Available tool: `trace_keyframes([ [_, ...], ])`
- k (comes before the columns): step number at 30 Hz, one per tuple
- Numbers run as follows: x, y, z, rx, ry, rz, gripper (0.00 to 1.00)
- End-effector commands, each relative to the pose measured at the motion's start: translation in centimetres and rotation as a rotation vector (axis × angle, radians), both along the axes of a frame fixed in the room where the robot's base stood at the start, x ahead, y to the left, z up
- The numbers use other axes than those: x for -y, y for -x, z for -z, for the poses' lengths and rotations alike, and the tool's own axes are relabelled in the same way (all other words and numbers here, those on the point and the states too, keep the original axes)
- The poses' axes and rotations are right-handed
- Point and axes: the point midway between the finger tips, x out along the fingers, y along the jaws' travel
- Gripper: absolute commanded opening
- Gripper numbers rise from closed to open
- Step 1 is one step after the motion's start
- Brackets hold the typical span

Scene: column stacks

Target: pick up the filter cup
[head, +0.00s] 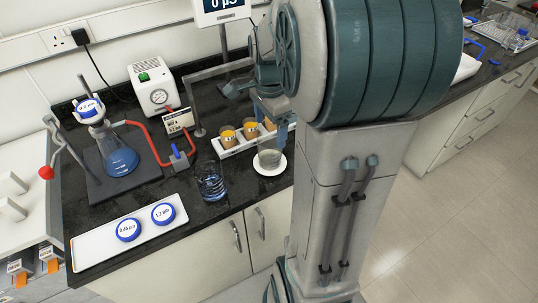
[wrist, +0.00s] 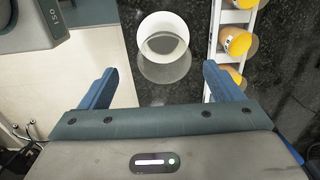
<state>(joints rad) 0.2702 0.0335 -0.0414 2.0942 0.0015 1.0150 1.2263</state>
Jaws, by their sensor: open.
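A clear, see-through cup, seemingly the filter cup (head: 269,157), stands on a round white pad (head: 260,168) near the counter's front edge. In the wrist view the filter cup (wrist: 163,66) and pad (wrist: 165,20) show ahead of the open jaws, roughly centred between them. My gripper (head: 271,112) is above the cup in the head view, partly hidden by my arm. In the wrist view my gripper (wrist: 158,76) has its blue fingers wide apart with nothing held between them.
A white rack (head: 228,153) with several orange-topped cups stands close behind the filter cup; one cup (wrist: 236,43) shows at the right in the wrist view. A clear glass (head: 211,186) stands to the left. A flask (head: 119,157) and a white tray (head: 94,249) are further left.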

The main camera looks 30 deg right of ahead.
Motion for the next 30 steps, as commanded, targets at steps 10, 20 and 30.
trace_keyframes([
  [10, 0.1, -0.1, 3.4, -0.001, -0.001, -0.001, 0.86],
  [20, 0.3, -0.5, 7.5, -0.002, -0.001, -0.002, 0.86],
  [30, 0.3, -0.6, 8.0, 0.001, 0.0, -0.003, 0.75],
])
